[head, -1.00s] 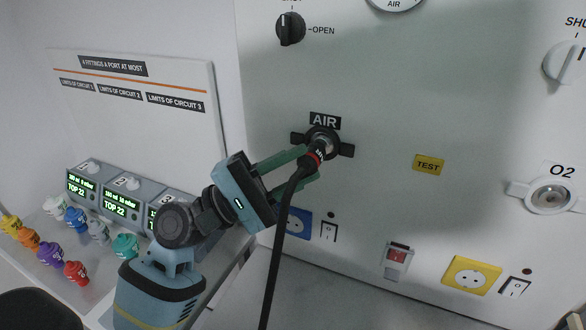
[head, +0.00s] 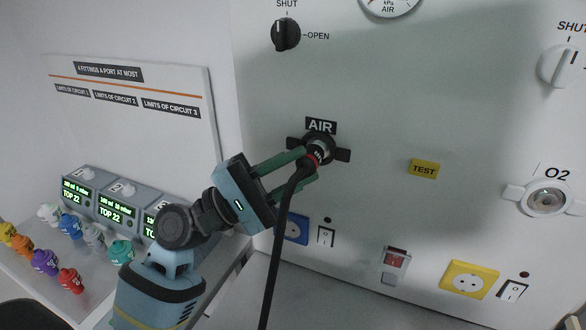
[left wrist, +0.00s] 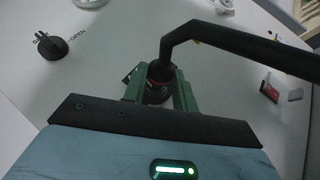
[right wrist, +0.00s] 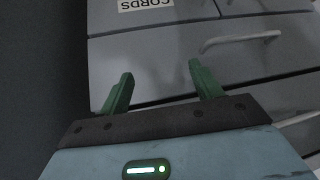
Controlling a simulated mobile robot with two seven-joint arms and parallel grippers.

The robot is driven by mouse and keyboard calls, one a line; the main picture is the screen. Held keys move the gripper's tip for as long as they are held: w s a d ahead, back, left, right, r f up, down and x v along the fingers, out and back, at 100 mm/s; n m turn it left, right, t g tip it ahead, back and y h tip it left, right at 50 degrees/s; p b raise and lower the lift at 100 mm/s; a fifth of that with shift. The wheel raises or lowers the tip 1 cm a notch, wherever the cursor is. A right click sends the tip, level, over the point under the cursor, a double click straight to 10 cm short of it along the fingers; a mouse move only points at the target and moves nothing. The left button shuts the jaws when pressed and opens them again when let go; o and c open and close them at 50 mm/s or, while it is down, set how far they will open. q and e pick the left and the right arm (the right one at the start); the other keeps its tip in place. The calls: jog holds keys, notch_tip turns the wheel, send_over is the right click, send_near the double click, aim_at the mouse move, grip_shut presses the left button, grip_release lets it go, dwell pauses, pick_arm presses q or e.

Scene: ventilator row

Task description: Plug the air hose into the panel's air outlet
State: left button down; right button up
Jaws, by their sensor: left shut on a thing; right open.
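The air hose (head: 276,245) is black, with a plug (head: 316,153) that has a red ring. My left gripper (head: 308,167) is shut on the plug, which also shows between the green fingers in the left wrist view (left wrist: 158,70). The plug's front end is at the dark air outlet (head: 323,143) under the AIR label. Whether it is locked in, I cannot tell, as the fingers and plug hide the joint. The hose hangs down from the plug. My right gripper (right wrist: 161,90) is open and empty in the right wrist view.
Above the outlet is a black knob (head: 286,34) marked SHUT and OPEN. The O2 outlet (head: 546,199) is at right. Sockets and switches line the panel's bottom. Several coloured fittings (head: 44,262) stand on the left shelf. Grey drawers (right wrist: 160,60) face my right gripper.

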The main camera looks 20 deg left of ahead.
pick_arm(q)
jog(key=c, duration=1)
grip_release()
jog(key=shift+c, duration=0.2)
jog(key=b+v, duration=0.3)
jog(key=v, duration=0.4)
jog(key=shift+s+a+f, duration=0.15)
jog(key=shift+a+f, duration=0.05)
jog(key=shift+a, duration=0.1)
pick_arm(e)
jog(key=f, duration=0.1)
jog(key=s+f, duration=0.1)
jog(key=f, duration=0.1)
jog(key=shift+s+a+f+g, duration=0.1)
jog(key=shift+s+a+g, duration=0.05)
jog(key=shift+g, duration=0.15)
jog(key=shift+s, duration=0.1)
